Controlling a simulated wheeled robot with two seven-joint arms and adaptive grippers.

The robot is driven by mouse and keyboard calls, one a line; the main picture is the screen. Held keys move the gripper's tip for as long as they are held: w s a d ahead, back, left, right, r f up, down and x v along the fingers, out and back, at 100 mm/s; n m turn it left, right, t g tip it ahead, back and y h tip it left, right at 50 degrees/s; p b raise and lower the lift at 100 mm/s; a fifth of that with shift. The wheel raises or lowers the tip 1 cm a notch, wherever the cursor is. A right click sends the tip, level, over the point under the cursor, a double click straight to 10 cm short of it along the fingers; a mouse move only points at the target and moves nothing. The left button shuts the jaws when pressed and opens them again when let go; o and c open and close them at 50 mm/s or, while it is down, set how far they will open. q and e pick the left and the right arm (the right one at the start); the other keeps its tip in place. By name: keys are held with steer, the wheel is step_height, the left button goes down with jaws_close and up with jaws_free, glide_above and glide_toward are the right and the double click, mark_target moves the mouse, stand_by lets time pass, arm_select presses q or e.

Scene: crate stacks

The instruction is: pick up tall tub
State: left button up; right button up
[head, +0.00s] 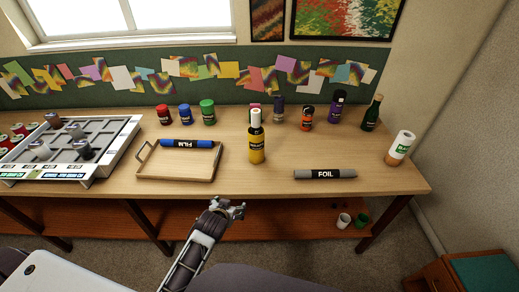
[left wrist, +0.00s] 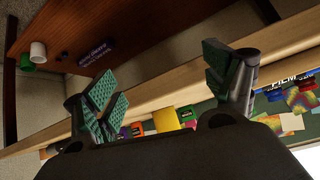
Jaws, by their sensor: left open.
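No label reads as tall tub, so I cannot tell for certain which item it is. A white tub with a green label and a tan lower part (head: 401,147) stands at the right end of the table. A white tub (head: 343,221) and a green one (head: 361,219) stand on the lower shelf; the white one (left wrist: 38,51) also shows in the left wrist view. My left gripper (head: 228,208) is open and empty, in front of the table's front edge, left of these tubs and apart from them. My right gripper is not in view.
A yellow bottle (head: 256,146), a foil roll (head: 324,174) and a wooden tray (head: 152,170) with a film roll (head: 190,143) lie near the front. Several jars and bottles line the back. A grey rack (head: 122,140) fills the left. The lower shelf (head: 280,221) is largely bare.

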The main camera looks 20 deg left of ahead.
arm_select(q)
steer(key=w+r+t, duration=0.1)
steer(key=w+r, duration=0.1)
steer(key=w+r+t, duration=0.2)
steer(key=w+r, duration=0.1)
steer(key=w+r+t, duration=0.1)
steer(key=w+r, duration=0.2)
steer(key=shift+w+d+n+t, duration=0.1)
steer(key=shift+d+n+t, duration=0.2)
steer(key=shift+d+t, duration=0.1)
steer(key=w+d+r+t+h, duration=0.1)
steer(key=w+d+r+t, duration=0.2)
steer(key=r, duration=0.5)
steer(key=shift+w+d+m+t, duration=0.15)
steer(key=shift+w+m+t, duration=0.25)
steer(key=shift+w+t, duration=0.3)
steer(key=shift+w, duration=0.15)
